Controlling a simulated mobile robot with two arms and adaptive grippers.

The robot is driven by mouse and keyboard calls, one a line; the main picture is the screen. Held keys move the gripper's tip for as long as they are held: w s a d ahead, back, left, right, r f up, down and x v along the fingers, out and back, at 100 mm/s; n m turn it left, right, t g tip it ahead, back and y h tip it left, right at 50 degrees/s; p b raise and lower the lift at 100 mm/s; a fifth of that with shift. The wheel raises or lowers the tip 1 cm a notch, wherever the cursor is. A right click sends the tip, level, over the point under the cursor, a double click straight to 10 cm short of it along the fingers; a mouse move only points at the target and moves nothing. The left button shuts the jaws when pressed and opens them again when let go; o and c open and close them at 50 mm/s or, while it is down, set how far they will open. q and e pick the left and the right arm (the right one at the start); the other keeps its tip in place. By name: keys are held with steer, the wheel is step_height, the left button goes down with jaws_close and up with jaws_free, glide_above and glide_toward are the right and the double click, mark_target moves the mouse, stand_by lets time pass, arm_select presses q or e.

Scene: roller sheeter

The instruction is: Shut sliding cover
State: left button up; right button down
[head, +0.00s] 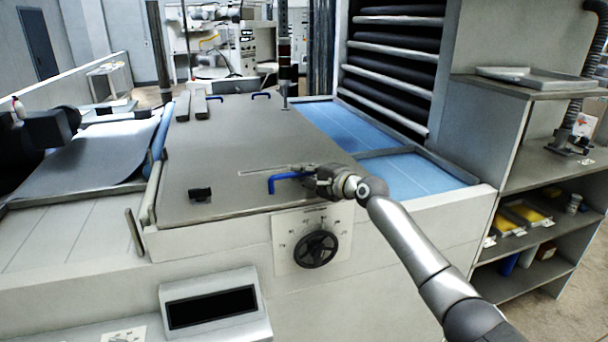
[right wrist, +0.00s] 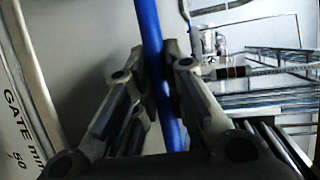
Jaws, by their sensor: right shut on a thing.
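The sliding cover (head: 225,145) is a wide, flat grey panel on top of the machine. A blue handle (head: 272,186) stands at its near right edge. My right gripper (head: 304,174) reaches in from the right and is shut on this blue handle. In the right wrist view the handle shows as an upright blue bar (right wrist: 150,30) between the two fingers (right wrist: 158,62). To the right of the cover, a blue belt surface (head: 345,127) lies uncovered.
A dial with a black handwheel (head: 316,249) is on the front face below the cover. A shelf unit (head: 530,166) stands at the right, beyond my right arm.

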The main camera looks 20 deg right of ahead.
steer(key=c, duration=1.9)
jaws_free()
steer(key=shift+f, duration=0.3)
steer(key=o, duration=0.4)
steer(key=shift+s+r, duration=0.15)
steer(key=shift+s, duration=0.1)
arm_select(q)
steer(key=shift+s, duration=0.35)
arm_select(e)
steer(key=shift+o, duration=0.2)
steer(key=shift+r, duration=0.1)
steer(key=v, duration=1.2)
